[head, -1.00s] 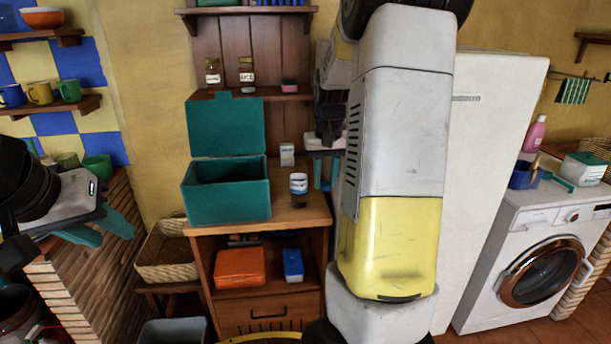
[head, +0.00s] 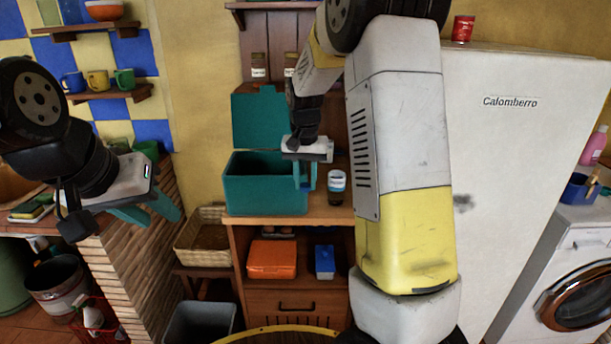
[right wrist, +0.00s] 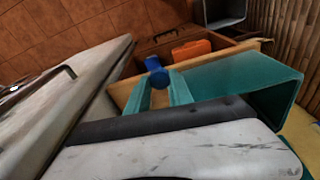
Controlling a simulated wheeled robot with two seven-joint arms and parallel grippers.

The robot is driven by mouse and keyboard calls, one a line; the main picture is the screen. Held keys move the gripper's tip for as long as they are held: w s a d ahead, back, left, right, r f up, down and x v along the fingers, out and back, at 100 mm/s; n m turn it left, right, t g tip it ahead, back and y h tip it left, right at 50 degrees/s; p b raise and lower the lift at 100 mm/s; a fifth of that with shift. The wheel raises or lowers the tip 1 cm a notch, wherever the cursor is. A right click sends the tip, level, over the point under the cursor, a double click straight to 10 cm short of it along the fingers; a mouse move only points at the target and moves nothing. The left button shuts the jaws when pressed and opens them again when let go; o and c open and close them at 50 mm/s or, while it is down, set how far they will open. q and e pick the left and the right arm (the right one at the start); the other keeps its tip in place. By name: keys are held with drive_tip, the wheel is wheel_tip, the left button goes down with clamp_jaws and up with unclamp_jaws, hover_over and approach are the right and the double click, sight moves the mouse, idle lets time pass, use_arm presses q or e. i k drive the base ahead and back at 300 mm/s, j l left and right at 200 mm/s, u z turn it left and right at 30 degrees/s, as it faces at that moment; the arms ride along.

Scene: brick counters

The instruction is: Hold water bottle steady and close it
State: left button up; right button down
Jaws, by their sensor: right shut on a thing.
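A small dark bottle-like container (head: 336,188) with a pale blue-white label stands upright on the wooden cabinet top, right of the open teal box (head: 262,192). My right gripper (head: 304,186) hangs fingers down just left of it, in front of the box's right end. Its teal fingers are close together. In the right wrist view a blue round-topped thing (right wrist: 153,64) shows at the fingertips; I cannot tell whether it is a cap or a bottle. My left gripper (head: 152,213) is at the left, fingers apart and empty, far from the cabinet.
The teal box has its lid up. An orange box (head: 272,260) and a blue box (head: 324,261) lie on the shelf below. A wicker basket (head: 203,240) stands left of the cabinet, the white fridge (head: 515,150) right. The cabinet top has little free room.

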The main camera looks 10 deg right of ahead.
sight(337, 167)
drive_tip(key=k, duration=0.65)
drive_tip(key=z, duration=1.6)
drive_tip(key=j, duration=2.15)
drive_tip(key=i, duration=0.05)
